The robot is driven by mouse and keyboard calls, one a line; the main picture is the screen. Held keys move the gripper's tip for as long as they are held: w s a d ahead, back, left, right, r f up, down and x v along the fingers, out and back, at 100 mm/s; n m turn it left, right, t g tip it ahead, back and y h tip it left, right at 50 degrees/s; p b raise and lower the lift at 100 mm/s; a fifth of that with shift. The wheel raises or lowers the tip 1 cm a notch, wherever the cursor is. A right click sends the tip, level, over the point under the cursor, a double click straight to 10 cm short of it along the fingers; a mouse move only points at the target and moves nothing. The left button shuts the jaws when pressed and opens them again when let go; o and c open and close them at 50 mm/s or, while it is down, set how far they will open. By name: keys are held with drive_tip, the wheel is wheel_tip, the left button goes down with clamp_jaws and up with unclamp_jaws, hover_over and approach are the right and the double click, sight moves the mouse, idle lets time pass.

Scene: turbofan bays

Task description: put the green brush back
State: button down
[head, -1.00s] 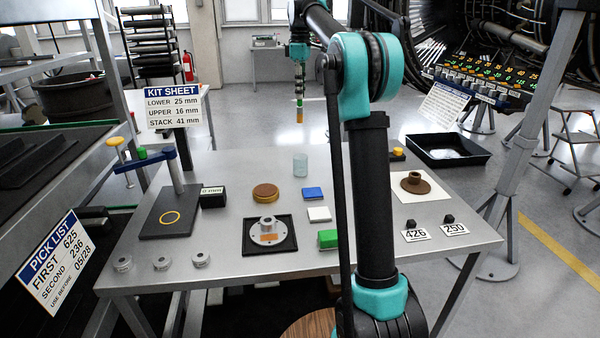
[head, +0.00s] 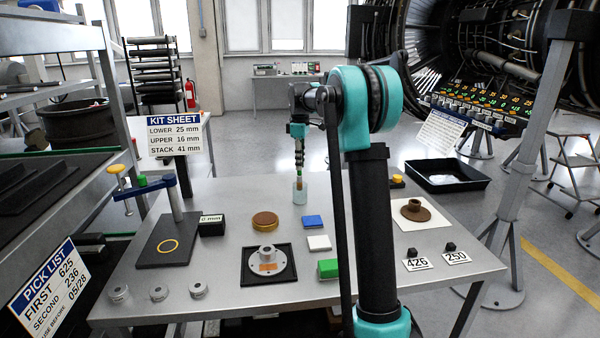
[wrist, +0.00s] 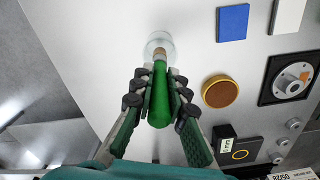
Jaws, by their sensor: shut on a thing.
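The green brush (wrist: 159,95) is upright between the fingers of my gripper (wrist: 160,88), which is shut on its green handle. In the head view my gripper (head: 299,152) is above the back of the table, with the brush (head: 299,180) pointing down below it. A clear glass jar (head: 300,192) stands there on the table, and it also shows in the wrist view (wrist: 159,40). The brush's lower end is at the jar's mouth or inside it. I cannot tell how deep it sits.
Near the jar are a round amber-rimmed brown dish (head: 265,220), a blue block (head: 312,221), a white block (head: 319,243) and a green block (head: 327,268). A black tray with a metal flange (head: 268,262) lies in front. The table (head: 225,265) around the jar is clear.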

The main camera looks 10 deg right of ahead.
sight(300, 175)
drive_tip(key=shift+f, duration=1.95)
drive_tip(key=shift+f, duration=0.1)
drive_tip(key=shift+f, duration=0.25)
drive_tip(key=c, duration=1.5)
unclamp_jaws()
wheel_tip(300, 175, up, 18)
drive_tip(key=shift+s+a+f, duration=0.1)
